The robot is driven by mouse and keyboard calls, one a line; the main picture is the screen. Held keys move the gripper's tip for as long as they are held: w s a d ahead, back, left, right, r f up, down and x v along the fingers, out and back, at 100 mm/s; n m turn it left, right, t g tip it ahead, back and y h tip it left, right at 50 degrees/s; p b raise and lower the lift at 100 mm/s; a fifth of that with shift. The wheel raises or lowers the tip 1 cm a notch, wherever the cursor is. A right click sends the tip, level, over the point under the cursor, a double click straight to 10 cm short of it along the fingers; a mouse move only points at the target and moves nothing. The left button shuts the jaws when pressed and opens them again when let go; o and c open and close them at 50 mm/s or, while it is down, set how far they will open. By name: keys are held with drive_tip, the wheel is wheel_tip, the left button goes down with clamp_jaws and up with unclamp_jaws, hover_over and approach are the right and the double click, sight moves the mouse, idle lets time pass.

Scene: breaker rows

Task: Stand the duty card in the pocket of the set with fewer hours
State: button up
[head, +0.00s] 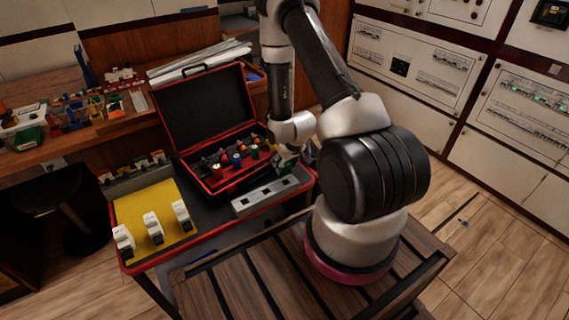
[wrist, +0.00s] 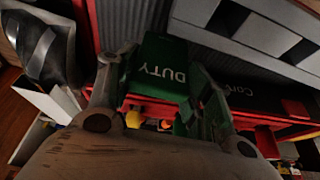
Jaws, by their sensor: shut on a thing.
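The duty card (wrist: 165,66) is green with white "DUTY" lettering in the wrist view. My gripper (wrist: 160,88) is shut on it, one finger on each side. In the head view my gripper (head: 287,160) is above the right part of the cart, near the open case; the card is hard to make out there. Wall panels (head: 410,62) with switches and small dark displays are at the right; any hour figures are too small to read. I cannot tell which part is a card pocket.
A grey bar (head: 250,206) with dark square openings lies on the cart, close to my gripper. An open red-edged case (head: 207,112) holds several coloured tools. A yellow mat (head: 133,207) bears three white pieces. A cluttered bench stands at left.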

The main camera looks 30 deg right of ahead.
drive_tip(key=shift+f, duration=0.15)
drive_tip(key=o, duration=1)
